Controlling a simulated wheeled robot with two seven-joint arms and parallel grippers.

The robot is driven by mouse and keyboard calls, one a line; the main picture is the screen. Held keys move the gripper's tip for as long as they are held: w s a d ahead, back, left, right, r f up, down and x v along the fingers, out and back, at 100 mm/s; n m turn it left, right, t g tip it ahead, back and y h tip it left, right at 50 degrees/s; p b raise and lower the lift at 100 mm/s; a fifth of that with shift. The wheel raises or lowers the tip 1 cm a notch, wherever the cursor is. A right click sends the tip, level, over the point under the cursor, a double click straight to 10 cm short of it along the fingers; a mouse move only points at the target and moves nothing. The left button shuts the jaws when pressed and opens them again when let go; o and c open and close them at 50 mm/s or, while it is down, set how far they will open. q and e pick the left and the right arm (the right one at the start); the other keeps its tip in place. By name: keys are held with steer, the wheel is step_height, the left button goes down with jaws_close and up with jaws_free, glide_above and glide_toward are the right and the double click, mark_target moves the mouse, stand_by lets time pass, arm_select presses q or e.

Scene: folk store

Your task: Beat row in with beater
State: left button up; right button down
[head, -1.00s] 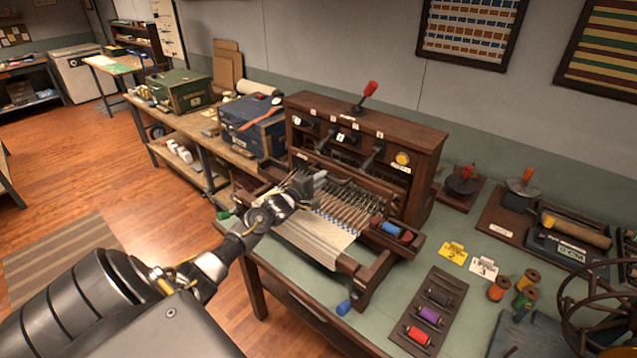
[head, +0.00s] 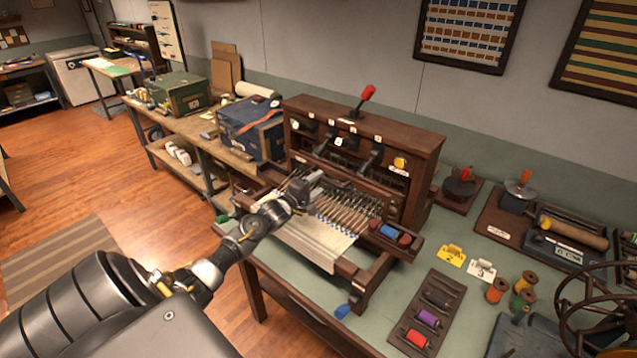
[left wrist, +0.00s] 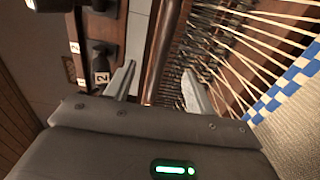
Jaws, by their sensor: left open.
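The wooden table loom (head: 425,150) stands on the green-topped bench. Pale cloth (head: 318,243) hangs at its front, below the rows of warp threads and heddles (head: 350,208). My left gripper (head: 312,188) is over the loom's left part, partly hiding the beater area. In the left wrist view the jaws (left wrist: 160,88) are open, with a dark wooden bar (left wrist: 163,48) running between the fingers. This bar may be the beater; contact cannot be told. A blue and white checked woven band (left wrist: 284,86) and plain cloth (left wrist: 295,135) lie to its right.
A strip with shuttles (head: 430,315), thread spools (head: 524,290) and number cards (head: 481,268) lie right of the loom. A red lever (head: 366,94) stands on the loom's top. A blue box (head: 250,128) stands behind to the left. The floor at left is open.

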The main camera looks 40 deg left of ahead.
arm_select(q)
steer(key=shift+s+r+p, duration=0.25)
steer(key=shift+s+p, duration=0.35)
steer(key=shift+s, duration=0.25)
steer(key=shift+s+d+f+p, duration=0.1)
steer(key=shift+s+p, duration=0.2)
steer(key=shift+s, duration=1.05)
steer(key=shift+s+f+p, duration=0.1)
steer(key=shift+s+p, duration=0.2)
steer(key=shift+s, duration=1.05)
steer(key=shift+w, duration=0.1)
